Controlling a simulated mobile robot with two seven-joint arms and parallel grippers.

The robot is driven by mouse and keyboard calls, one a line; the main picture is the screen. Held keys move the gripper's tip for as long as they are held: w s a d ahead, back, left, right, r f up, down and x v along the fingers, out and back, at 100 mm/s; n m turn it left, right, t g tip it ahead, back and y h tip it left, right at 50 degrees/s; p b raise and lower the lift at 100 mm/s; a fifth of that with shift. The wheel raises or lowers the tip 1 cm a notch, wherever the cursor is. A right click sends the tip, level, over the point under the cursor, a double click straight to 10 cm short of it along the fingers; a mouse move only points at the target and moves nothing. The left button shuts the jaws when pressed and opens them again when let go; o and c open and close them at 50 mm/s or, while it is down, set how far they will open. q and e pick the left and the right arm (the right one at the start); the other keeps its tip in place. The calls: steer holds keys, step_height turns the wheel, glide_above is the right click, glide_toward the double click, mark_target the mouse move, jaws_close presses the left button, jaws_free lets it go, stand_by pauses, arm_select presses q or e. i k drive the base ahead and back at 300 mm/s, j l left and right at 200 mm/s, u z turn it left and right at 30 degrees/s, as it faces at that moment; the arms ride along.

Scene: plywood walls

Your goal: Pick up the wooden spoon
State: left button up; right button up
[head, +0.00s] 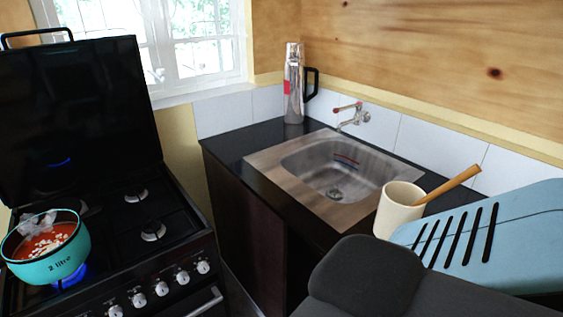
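A dark grey rounded shape (392,280), which looks like part of my arm, covers the bottom of the picture below the cup. Neither gripper shows in the head view, so I cannot see their state.
A metal flask (293,85) stands behind. A teal pot (66,266) sits over a blue flame on the stove (130,228).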

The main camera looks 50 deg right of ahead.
mark_target(474, 170)
steer(key=z, duration=2.5)
